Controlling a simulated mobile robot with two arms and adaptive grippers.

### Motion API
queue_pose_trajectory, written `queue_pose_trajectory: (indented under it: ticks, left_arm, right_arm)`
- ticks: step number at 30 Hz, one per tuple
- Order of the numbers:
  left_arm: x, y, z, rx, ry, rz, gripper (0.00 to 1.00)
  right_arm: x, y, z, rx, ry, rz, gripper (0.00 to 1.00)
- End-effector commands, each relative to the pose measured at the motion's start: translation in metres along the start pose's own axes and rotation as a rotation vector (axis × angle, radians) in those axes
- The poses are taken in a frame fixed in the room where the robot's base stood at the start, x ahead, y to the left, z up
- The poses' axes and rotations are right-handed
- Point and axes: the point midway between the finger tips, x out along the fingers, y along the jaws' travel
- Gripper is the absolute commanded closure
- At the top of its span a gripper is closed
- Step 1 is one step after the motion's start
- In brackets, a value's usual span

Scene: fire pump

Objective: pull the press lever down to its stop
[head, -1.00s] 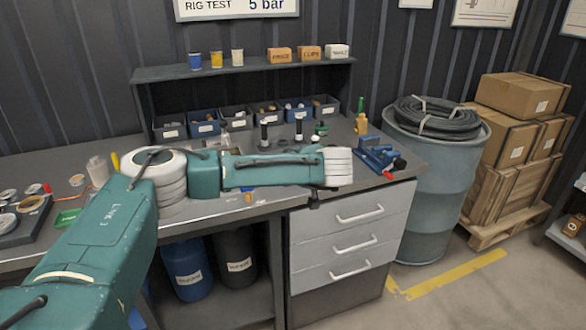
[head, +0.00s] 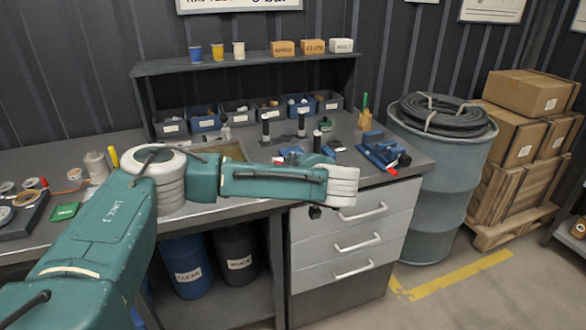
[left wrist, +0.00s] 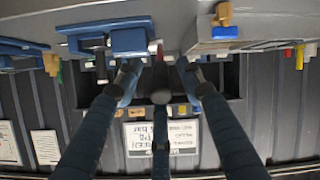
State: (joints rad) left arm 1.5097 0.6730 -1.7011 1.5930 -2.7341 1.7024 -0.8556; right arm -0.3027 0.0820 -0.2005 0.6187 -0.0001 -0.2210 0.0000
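A blue bench tool (head: 380,152) with a red-tipped bar (head: 404,160) stands at the right end of the workbench and looks like the press with its lever. A smaller blue item with red on it (head: 290,152) shows partly behind my left forearm, so I cannot be sure which one carries the lever. In the head view my left gripper is mostly hidden by its wrist. In the left wrist view my left gripper (left wrist: 160,82) has its fingers spread. A blue block (left wrist: 130,41) and a thin red part (left wrist: 153,45) are near the fingertips; contact cannot be told. My right gripper is out of view.
Parts bins (head: 238,112) and a shelf (head: 250,62) line the back of the bench. Black upright posts (head: 301,124) stand behind my forearm. A drum with coiled hose (head: 443,185) and cartons (head: 528,92) are at the right. Drawers (head: 352,245) sit below the bench.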

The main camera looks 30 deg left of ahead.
Motion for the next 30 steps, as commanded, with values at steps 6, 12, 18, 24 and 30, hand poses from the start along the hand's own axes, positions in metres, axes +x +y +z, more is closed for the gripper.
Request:
queue_pose_trajectory:
  ticks: [6,12,18,24,30]
  left_arm:
    - [-0.002,0.001,-0.001,-0.002,0.001,0.001,0.62]
    - [-0.025,0.002,0.000,-0.002,-0.002,0.004,0.62]
    - [-0.070,0.002,0.000,0.000,-0.002,0.006,0.62]
    - [-0.105,0.003,0.000,0.000,-0.001,0.007,0.62]
    - [-0.119,0.001,0.000,0.000,0.000,0.001,0.62]
  right_arm:
    - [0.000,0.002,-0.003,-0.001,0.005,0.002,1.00]
    - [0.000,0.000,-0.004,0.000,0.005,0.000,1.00]
    - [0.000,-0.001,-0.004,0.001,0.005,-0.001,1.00]
    - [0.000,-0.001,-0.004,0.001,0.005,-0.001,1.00]
    - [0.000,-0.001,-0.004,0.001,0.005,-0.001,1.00]
